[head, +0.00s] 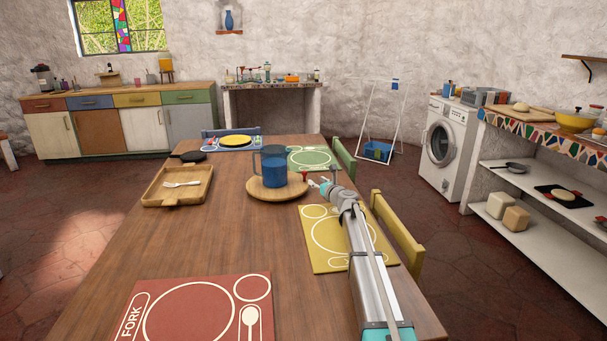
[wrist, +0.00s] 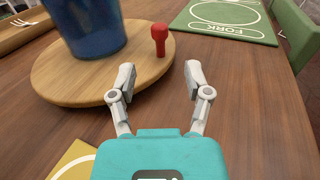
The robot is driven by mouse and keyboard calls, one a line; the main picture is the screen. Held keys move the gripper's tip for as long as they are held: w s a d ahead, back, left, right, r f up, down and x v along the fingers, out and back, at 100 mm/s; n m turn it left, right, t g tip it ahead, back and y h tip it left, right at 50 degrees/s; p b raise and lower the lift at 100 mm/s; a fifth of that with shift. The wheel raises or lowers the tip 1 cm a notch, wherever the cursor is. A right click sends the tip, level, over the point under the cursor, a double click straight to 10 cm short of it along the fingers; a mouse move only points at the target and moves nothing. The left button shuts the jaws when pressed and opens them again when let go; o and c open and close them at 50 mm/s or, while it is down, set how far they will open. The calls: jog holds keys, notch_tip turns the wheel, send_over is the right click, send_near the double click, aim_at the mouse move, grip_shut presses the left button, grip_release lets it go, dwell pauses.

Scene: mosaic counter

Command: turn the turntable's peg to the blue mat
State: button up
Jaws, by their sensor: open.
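The round wooden turntable (head: 262,194) sits mid-table with a blue jug (head: 273,170) on it. Its red peg (head: 305,176) stands upright at the right rim, on the green mat's side. In the wrist view the peg (wrist: 160,42) and turntable (wrist: 65,88) are clear, with the jug (wrist: 88,25) cropped. My gripper (wrist: 160,75) is open and empty, its fingertips short of the peg, which shows ahead between them. In the head view my gripper (head: 319,184) is just right of the turntable. The blue mat (head: 257,141) lies at the table's far end under a yellow plate.
A green mat (head: 325,163) lies beyond the turntable to the right, a yellow mat (head: 318,260) under my arm, and a red mat (head: 140,300) at the near end. A wooden tray (head: 150,200) with a fork stands left. Bare tabletop lies left of the turntable.

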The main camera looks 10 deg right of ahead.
aim_at(306, 173)
jog(key=x, duration=1)
jog(key=shift+c, duration=0.2)
grip_shut()
